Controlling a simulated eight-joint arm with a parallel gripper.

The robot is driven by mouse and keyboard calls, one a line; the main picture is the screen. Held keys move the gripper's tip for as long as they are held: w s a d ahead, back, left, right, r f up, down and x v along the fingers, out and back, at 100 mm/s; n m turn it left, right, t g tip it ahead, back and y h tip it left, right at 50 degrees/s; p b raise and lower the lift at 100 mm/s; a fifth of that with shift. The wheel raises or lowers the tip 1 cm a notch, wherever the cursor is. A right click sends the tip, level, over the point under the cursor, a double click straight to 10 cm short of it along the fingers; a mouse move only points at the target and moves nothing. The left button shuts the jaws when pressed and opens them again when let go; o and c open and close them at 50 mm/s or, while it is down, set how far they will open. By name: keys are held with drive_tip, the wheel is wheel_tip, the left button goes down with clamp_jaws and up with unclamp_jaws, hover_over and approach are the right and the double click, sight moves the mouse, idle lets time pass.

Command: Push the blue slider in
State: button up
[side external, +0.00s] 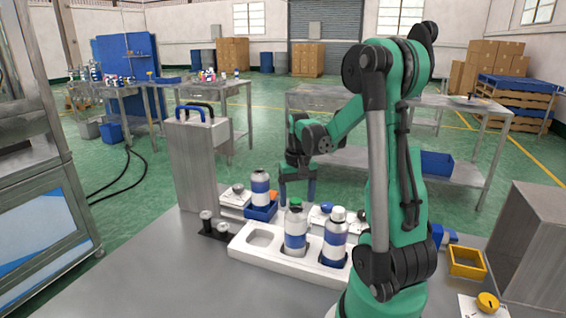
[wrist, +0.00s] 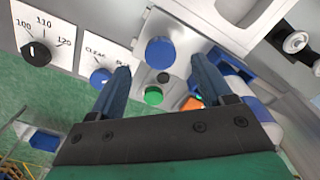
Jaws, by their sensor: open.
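A blue base (side external: 260,213) under a white-and-blue bottle (side external: 260,188) stands beside the grey machine; it looks like the blue slider, but I cannot be sure. A blue part near my right finger in the wrist view (wrist: 232,67) may be the same piece, partly hidden. My gripper (side external: 297,191) is open and empty, pointing down, to the right of that bottle. In the wrist view my gripper (wrist: 161,66) has its fingers spread over a panel, with a round blue button (wrist: 160,53) and a green one (wrist: 153,95) between them. Contact cannot be told.
A white tray (side external: 240,248) in front holds two bottles and has one empty recess at left. The grey machine box (side external: 195,160) with curved handles stands left. A dial panel (wrist: 42,30) lies left in the wrist view. A yellow bin (side external: 467,262) is right.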

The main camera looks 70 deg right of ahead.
sight(277, 214)
drive_tip(key=shift+f, duration=1.5)
drive_tip(key=shift+c, duration=0.2)
clamp_jaws()
drive_tip(key=shift+w, duration=0.1)
